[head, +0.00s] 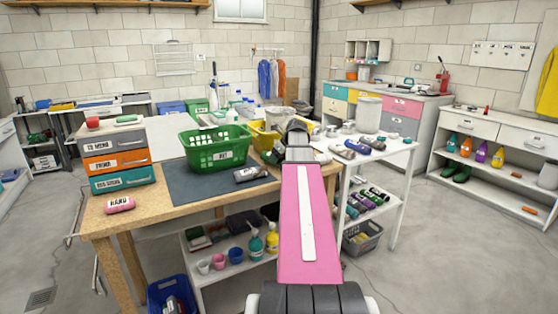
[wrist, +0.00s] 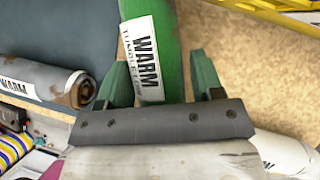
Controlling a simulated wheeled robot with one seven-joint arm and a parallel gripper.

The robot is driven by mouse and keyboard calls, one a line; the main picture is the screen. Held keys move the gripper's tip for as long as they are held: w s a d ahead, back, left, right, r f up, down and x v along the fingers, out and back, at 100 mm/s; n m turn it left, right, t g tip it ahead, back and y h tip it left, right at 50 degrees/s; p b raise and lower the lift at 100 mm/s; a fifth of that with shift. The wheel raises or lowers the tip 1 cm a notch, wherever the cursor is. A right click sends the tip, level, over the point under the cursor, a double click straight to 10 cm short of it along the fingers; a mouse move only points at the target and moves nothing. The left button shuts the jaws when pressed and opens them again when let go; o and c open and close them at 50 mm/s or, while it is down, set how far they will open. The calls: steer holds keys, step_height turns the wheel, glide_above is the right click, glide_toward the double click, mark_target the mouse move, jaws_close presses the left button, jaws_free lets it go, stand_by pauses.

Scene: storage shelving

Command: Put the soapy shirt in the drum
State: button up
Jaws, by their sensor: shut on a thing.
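My gripper (wrist: 160,85) has its two green fingers on either side of a green rolled cloth with a white label reading WARM (wrist: 145,45). The jaws are shut on this green roll. In the head view my arm hides most of the gripper, and a green end of the roll (head: 268,157) shows beside it over the table. A grey roll with brown stains (wrist: 50,85) lies on the dark mat to the left; it also shows in the head view (head: 250,174). I cannot tell which roll is soapy. I cannot make out a drum for sure.
A green basket (head: 187,150) stands on the wooden table, with a yellow basket (head: 258,138) behind. A labelled drawer stack (head: 123,163) and a pink roll (head: 120,204) are at the left. More rolls (head: 343,151) lie on the white table at right. The dark mat has bare space.

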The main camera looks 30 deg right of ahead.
steer(key=shift+f, duration=0.6)
steer(key=o, duration=1.1)
steer(key=shift+f, duration=0.1)
